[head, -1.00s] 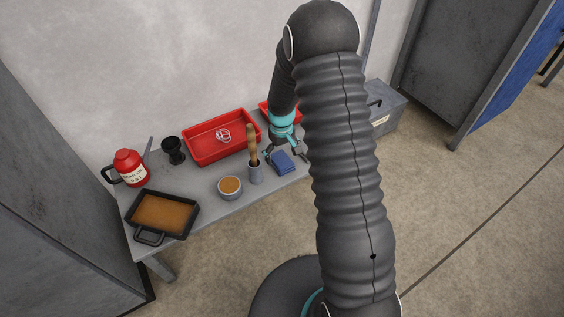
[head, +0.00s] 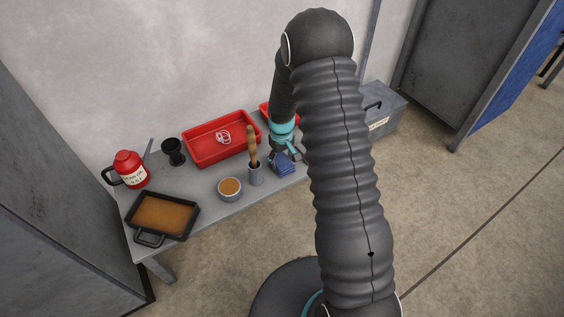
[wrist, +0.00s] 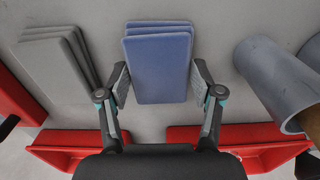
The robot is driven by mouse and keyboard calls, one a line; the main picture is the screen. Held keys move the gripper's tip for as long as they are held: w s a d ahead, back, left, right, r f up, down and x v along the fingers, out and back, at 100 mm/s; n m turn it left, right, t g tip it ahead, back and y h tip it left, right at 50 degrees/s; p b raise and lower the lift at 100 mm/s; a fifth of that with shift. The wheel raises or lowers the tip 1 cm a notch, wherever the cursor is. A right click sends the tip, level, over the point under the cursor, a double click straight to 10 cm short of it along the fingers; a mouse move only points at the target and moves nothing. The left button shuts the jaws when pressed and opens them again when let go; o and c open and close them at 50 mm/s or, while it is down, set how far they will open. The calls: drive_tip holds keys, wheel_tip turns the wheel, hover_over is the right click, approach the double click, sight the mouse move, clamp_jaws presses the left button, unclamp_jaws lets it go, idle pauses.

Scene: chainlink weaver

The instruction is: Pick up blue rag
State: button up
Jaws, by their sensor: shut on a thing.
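The blue rag (head: 285,168) is a folded, layered flat stack near the right part of the grey bench in the head view. In the wrist view the rag (wrist: 158,64) lies between the fingers of my gripper (wrist: 159,82), one pad along each side. My gripper is shut on the rag, from above in the head view (head: 284,155). The rag seems to be at bench level; I cannot tell whether it is clear of the surface.
A grey cylinder (head: 256,174) with a wooden-handled tool stands left of the rag. A folded grey stack (wrist: 58,62) lies on the other side. Red trays (head: 188,155) lie behind. A bowl (head: 230,195), pan (head: 133,222), black cup (head: 173,150) and red jug (head: 130,165) stand further left.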

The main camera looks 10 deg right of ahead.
sight(282, 161)
wheel_tip(282, 161, up, 4)
drive_tip(key=shift+r, duration=0.1)
drive_tip(key=s+d+r, duration=0.6)
drive_tip(key=s+d, duration=0.1)
drive_tip(key=s, duration=0.1)
drive_tip(key=shift+s+d+r, duration=0.35)
drive_tip(key=shift+s+r, duration=0.05)
